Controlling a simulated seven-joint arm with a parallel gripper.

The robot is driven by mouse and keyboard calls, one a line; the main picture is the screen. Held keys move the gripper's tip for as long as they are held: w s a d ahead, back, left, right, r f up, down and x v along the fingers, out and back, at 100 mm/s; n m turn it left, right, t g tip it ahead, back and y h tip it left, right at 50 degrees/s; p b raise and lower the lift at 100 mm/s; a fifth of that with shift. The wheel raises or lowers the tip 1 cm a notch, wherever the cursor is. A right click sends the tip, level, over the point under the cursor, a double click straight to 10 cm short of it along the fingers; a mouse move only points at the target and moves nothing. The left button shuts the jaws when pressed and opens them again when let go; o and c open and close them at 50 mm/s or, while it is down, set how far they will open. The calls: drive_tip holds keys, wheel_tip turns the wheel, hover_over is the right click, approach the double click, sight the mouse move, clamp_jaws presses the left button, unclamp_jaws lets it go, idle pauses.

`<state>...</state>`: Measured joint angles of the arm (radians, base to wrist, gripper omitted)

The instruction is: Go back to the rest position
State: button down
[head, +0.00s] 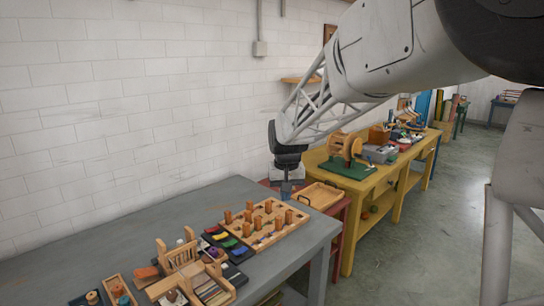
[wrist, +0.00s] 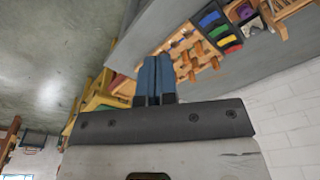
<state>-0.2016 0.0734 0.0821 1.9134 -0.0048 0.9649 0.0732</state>
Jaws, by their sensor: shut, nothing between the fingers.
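My gripper (head: 286,190) hangs fingers down past the far right end of the grey table in the head view, with the wall behind it. In the wrist view my gripper's two blue-grey fingers (wrist: 155,78) are together with nothing between them. A wooden peg board (head: 262,224) with several upright brown pegs lies on the grey table (head: 100,249). The peg board also shows beyond the fingers in the wrist view (wrist: 190,52). My gripper touches nothing that I can see.
Coloured skeins (head: 227,241) and a wooden rack (head: 178,252) sit on the grey table near the peg board. A wooden tray (head: 320,196) lies on a red stand. A yellow bench (head: 352,183) bears a wooden winder (head: 345,146). The floor (head: 420,240) at right is clear.

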drive_tip(key=s+d, duration=0.5)
drive_tip(key=s, duration=0.8)
drive_tip(key=s+d+f+m+t, duration=0.1)
drive_tip(key=s+d, duration=0.3)
drive_tip(key=s, duration=1)
drive_tip(key=s+d, duration=0.5)
drive_tip(key=s, duration=0.8)
drive_tip(key=shift+s+d+f+m, duration=0.3)
drive_tip(key=shift+s+d+f, duration=0.05)
